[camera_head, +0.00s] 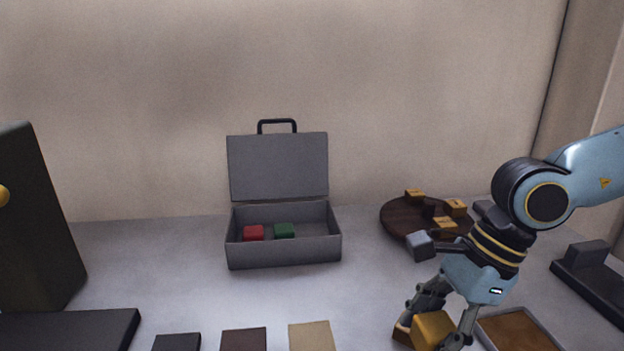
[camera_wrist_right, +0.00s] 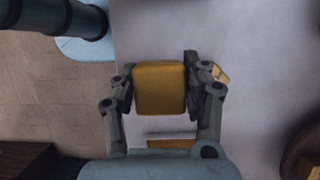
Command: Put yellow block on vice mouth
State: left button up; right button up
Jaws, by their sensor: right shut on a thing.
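The yellow block (camera_head: 435,328) is held between the fingers of my right gripper (camera_head: 436,330), at the front right of the table. In the right wrist view the block (camera_wrist_right: 159,88) fills the space between the two fingers (camera_wrist_right: 160,90), which press on its sides. It appears held above the table, though the exact height is hard to judge. A dark base with a raised block (camera_head: 590,255) stands at the far right and may be the vice; its mouth cannot be made out. My left gripper is not in view.
A grey open case (camera_head: 284,252) holds a red block (camera_head: 253,232) and a green block (camera_head: 284,230). A round wooden board (camera_head: 398,222) with several yellowish blocks is behind my right arm. A brown-filled tray (camera_head: 518,330) is right of the gripper.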

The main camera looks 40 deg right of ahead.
notch_tip(320, 180, down, 4)
jog(key=b, duration=0.3)
jog(key=shift+f, duration=0.2)
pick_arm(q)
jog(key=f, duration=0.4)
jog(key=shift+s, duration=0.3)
pick_arm(e)
jog(key=shift+r, duration=0.2)
